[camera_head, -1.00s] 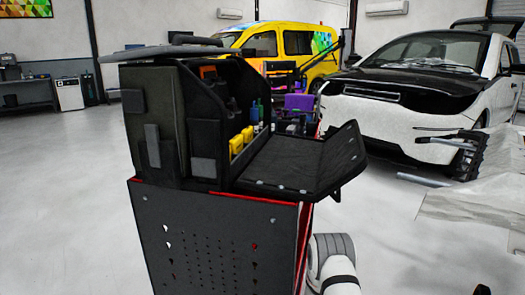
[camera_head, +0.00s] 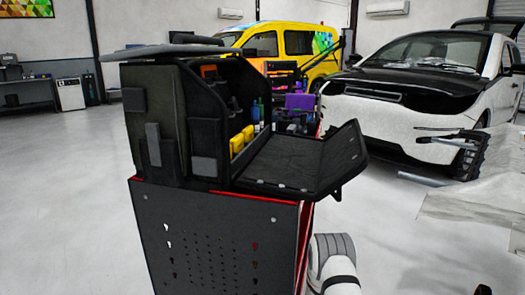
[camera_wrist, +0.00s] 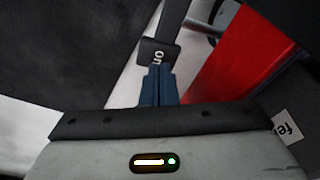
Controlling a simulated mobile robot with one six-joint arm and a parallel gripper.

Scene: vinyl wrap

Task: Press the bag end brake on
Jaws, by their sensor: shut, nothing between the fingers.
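In the wrist view, a small black brake tab (camera_wrist: 154,51) with white lettering that reads "on" sits at the end of a dark bar. My gripper (camera_wrist: 159,68) has its blue fingers shut, with nothing between them. The fingertips are right at the lower edge of the tab and overlap it in the picture; I cannot tell whether they touch it. In the head view, the black tool bag (camera_head: 160,115) stands open on top of a dark cart (camera_head: 215,240) with red edges. The brake and my gripper do not show in the head view.
A red panel (camera_wrist: 238,65) lies right of the fingers in the wrist view, and a white label (camera_wrist: 287,127) is partly visible lower right. In the head view, a white car (camera_head: 400,125) and a yellow van (camera_head: 280,45) stand behind. The floor left of the cart is clear.

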